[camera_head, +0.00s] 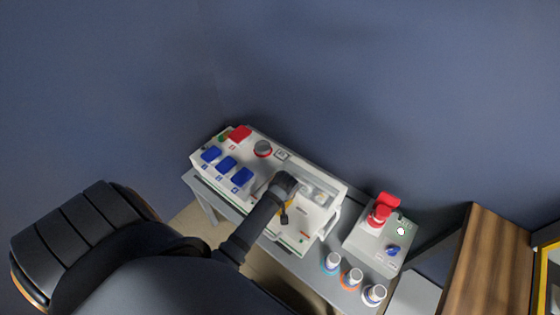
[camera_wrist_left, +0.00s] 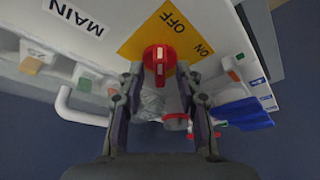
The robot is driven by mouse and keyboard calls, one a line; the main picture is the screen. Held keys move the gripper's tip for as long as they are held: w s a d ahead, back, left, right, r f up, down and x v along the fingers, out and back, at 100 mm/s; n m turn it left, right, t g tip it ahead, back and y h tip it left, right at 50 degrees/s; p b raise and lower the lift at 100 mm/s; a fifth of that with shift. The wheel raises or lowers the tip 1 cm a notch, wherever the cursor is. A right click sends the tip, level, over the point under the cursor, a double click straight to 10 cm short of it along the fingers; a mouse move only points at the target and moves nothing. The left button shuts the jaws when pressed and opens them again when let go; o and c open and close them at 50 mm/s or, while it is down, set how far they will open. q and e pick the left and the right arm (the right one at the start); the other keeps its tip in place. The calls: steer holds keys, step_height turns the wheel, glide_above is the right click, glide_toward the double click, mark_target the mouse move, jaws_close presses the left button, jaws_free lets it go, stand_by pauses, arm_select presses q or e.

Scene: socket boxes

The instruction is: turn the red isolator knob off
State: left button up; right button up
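The red isolator knob (camera_wrist_left: 159,59) sits on a yellow plate (camera_wrist_left: 150,40) marked OFF and ON, beside a MAIN label, in the left wrist view. Its exact pointing direction is hard to tell. My left gripper (camera_wrist_left: 159,72) has one fingertip on each side of the knob, with what look like small gaps. In the head view my left gripper (camera_head: 286,184) is over the front right of the white socket box (camera_head: 325,188) and hides the knob; a bit of yellow shows beside it. My right gripper is not in view.
The box stands on a grey table and carries blue covers (camera_head: 226,164), a red cover (camera_head: 239,133) and a round knob (camera_head: 263,148). To the right stand a smaller box (camera_head: 365,240) with a red part (camera_head: 383,207) and several small bottles (camera_head: 351,276). A wall is behind.

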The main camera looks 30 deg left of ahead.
arm_select(q)
steer(key=v, duration=1.1)
steer(key=shift+r, duration=0.2)
